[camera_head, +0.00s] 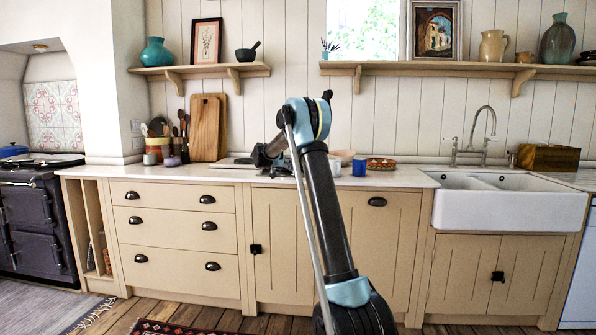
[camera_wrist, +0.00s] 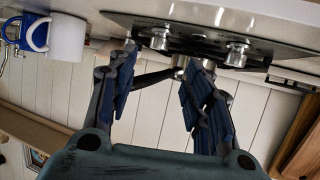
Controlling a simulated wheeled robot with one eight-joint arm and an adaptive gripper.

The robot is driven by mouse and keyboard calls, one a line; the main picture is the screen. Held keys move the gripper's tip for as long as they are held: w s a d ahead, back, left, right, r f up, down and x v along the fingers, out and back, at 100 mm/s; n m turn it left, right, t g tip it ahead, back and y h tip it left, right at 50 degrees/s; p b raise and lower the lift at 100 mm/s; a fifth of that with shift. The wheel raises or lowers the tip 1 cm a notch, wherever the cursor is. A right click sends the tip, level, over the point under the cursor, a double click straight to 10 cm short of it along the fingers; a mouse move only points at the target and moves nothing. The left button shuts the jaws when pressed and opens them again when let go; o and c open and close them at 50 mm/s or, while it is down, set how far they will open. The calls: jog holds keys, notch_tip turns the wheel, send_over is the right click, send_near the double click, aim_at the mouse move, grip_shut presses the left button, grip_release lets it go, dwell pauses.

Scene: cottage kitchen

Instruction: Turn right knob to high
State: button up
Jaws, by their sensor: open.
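The hob (camera_head: 238,163) is a flat plate on the counter, partly hidden behind my arm in the head view. In the wrist view the picture is turned over, and the hob plate (camera_wrist: 290,35) lies along the top with round silver knobs, one (camera_wrist: 160,38) at left and one (camera_wrist: 238,53) at right. I cannot tell which is the right knob or read its setting. My gripper (camera_wrist: 168,58) is open, its dark fingers spread below the left silver knob in the picture. Contact is not clear. In the head view my gripper (camera_head: 265,155) is a dark shape by the hob.
A white mug (camera_wrist: 66,40) and a blue mug (camera_wrist: 30,32) stand beside the hob. A patterned dish (camera_head: 380,164) is further right, then the sink (camera_head: 510,208). Cutting boards (camera_head: 208,128) and a utensil pot (camera_head: 157,148) stand to the left. Shelves (camera_head: 440,68) hang above.

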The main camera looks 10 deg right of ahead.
jog(key=d+v, duration=0.1)
jog(key=v, duration=0.7)
jog(key=s+d+g, duration=0.1)
jog(key=s+d, duration=0.2)
jog(key=s, duration=0.4)
jog(key=s+d+n+g, duration=0.1)
jog(key=s+d, duration=0.3)
jog(key=s, duration=0.4)
jog(key=shift+s+d+g+y, duration=0.2)
jog(key=shift+g+y, duration=0.1)
jog(key=shift+g, duration=0.1)
jog(key=shift+r, duration=0.15)
